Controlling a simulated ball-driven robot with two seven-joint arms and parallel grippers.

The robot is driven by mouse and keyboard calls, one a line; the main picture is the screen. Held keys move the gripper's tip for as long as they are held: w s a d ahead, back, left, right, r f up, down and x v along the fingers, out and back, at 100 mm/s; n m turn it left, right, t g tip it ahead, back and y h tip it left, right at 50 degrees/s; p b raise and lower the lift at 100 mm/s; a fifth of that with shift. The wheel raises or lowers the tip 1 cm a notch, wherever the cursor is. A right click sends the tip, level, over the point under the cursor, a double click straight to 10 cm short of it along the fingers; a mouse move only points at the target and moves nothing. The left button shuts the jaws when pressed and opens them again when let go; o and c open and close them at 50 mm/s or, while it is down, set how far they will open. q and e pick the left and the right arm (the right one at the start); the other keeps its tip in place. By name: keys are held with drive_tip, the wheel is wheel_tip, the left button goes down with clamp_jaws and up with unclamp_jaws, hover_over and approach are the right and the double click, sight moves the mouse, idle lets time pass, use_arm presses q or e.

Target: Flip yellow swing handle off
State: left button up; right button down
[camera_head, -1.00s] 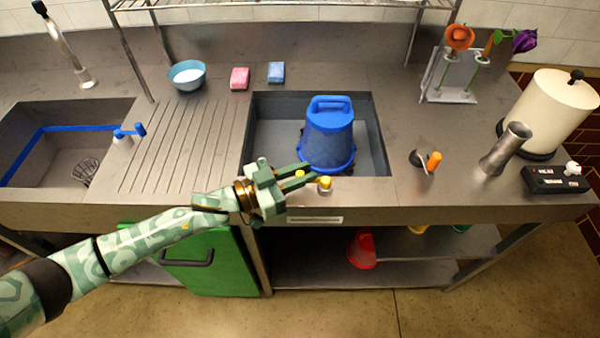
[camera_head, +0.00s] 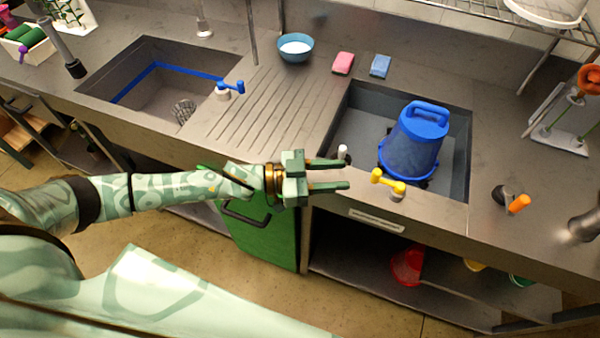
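The yellow swing handle (camera_head: 388,181) sits on a small metal base on the front rim of the right sink, in front of the blue bucket. Its bar points left, with a rounded yellow end near my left gripper. My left gripper (camera_head: 346,174) has its two green fingers apart and nothing between them. Its fingertips are just left of the yellow handle, with a visible gap in the picture. A small white-topped fitting (camera_head: 343,153) shows behind the fingers. My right gripper is not in view.
A blue bucket (camera_head: 412,145) stands in the right sink (camera_head: 460,110). A blue swing handle (camera_head: 230,87) is by the left sink and an orange one (camera_head: 518,204) is to the right. A blue bowl (camera_head: 295,48) and sponges (camera_head: 343,64) lie behind. The ribbed drainboard is clear.

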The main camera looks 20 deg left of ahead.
use_arm(q)
drive_tip(key=v, duration=0.7)
